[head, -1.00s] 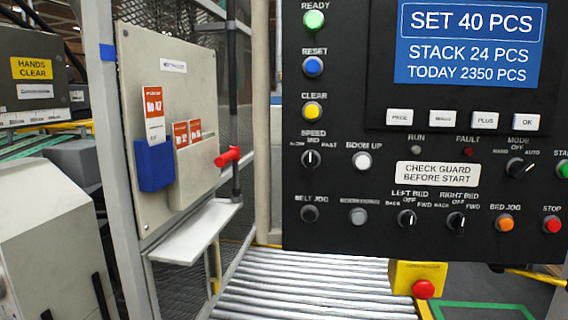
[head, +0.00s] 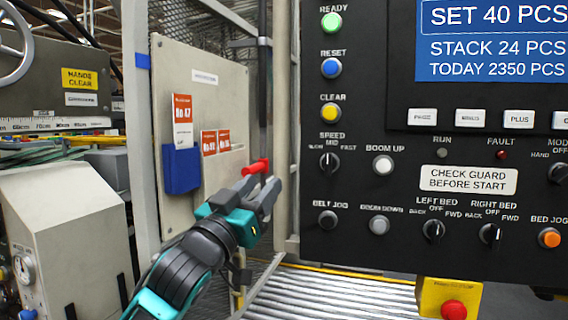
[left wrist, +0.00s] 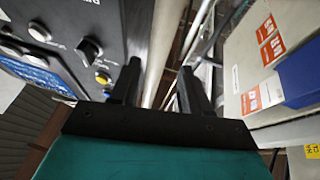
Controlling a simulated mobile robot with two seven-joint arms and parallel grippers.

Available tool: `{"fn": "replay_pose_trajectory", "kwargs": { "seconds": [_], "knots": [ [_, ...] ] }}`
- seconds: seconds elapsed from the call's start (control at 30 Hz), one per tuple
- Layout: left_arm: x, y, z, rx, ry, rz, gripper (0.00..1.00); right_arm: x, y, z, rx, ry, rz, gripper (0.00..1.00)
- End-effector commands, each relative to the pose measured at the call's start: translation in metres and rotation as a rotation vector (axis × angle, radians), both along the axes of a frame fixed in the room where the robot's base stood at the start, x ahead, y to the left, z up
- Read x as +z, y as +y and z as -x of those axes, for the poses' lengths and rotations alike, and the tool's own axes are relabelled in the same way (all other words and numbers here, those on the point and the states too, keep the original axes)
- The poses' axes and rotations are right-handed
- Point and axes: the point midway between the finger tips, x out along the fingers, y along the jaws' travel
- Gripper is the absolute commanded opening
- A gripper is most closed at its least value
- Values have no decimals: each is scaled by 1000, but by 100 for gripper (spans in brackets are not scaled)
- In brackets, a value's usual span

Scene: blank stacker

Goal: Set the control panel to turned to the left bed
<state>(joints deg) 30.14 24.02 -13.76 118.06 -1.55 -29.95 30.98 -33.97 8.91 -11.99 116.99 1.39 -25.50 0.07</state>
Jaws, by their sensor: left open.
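The black control panel (head: 390,190) fills the right of the head view. Its left bed knob (head: 433,231) is a black selector with a white mark, labelled back, off and fwd. A similar right bed knob (head: 490,234) is beside it. My left gripper (head: 262,190) is in front of the gap left of the panel, its fingers apart and empty, well left of the left bed knob. In the left wrist view the gripper (left wrist: 158,88) is open with nothing between the fingers, and part of the panel (left wrist: 125,25) shows at upper left. My right gripper is not seen.
A red handle (head: 256,167) appears just behind my left fingertips. A grey board with a blue holder (head: 182,169) stands at left. Steel rollers (head: 330,293) run below the panel, with a yellow box and red button (head: 453,309) near them. The panel's front is unobstructed.

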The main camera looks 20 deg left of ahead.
Motion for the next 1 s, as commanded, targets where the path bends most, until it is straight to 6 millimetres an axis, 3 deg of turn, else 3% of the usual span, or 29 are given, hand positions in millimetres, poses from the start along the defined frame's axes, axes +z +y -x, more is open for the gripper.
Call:
{"fn": "replay_pose_trajectory", "kwargs": {
  "seconds": [0.3, 0.5, 0.93, 1.0],
  "knots": [
    [25, -12, -56, 1, 0, -1, 46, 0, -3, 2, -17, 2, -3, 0],
    [33, -16, -77, 1, 1, 0, 46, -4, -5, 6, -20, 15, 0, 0],
    [35, -18, -85, 0, 1, 0, 46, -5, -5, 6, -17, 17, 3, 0],
    [35, -18, -85, 0, 2, 0, 41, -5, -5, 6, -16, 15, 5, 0]
  ]
}}
